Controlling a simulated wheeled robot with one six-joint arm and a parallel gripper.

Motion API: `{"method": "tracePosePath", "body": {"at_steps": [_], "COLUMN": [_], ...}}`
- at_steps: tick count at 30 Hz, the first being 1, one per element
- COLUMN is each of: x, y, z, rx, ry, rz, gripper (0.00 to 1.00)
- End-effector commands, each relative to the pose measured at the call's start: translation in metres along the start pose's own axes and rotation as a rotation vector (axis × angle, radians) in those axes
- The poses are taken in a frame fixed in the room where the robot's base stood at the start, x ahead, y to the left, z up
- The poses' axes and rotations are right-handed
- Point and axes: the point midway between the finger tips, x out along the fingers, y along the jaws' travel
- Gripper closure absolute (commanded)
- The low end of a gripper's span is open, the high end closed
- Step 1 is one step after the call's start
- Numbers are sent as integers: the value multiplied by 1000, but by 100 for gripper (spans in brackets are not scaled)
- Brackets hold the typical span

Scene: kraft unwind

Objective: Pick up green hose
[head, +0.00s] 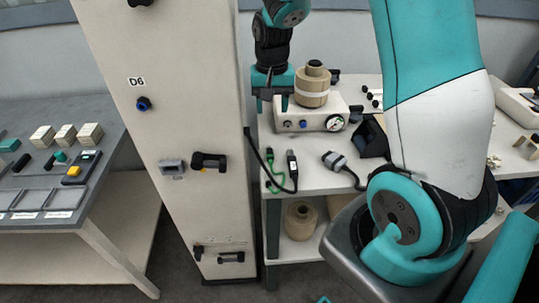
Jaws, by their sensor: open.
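The green hose (271,167) is a thin, short green strand at the left end of the white table, beside a black cable (294,172). Its lower end hangs near the table's front edge. My gripper (271,104) is teal and black and points down above and behind the hose, next to the left side of a white box. Its two fingers are apart with nothing seen between them. It does not touch the hose.
The white box (313,126) with a gauge carries a tan spool (313,90). A tall white cabinet (190,215) stands close on the left. More spools (301,219) sit on the lower shelf.

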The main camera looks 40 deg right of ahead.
Motion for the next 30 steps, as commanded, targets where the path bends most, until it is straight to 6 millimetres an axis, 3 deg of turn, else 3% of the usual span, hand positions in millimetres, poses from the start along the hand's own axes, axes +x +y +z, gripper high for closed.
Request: {"method": "tracePosePath", "body": {"at_steps": [13,23,30], "x": [93,121,152], "y": [-1,-2,-4], "z": [2,1,0], "rx": [0,-1,-1], "ry": [-10,-5,-8], "rz": [2,0,1], "gripper": [49,49,49]}}
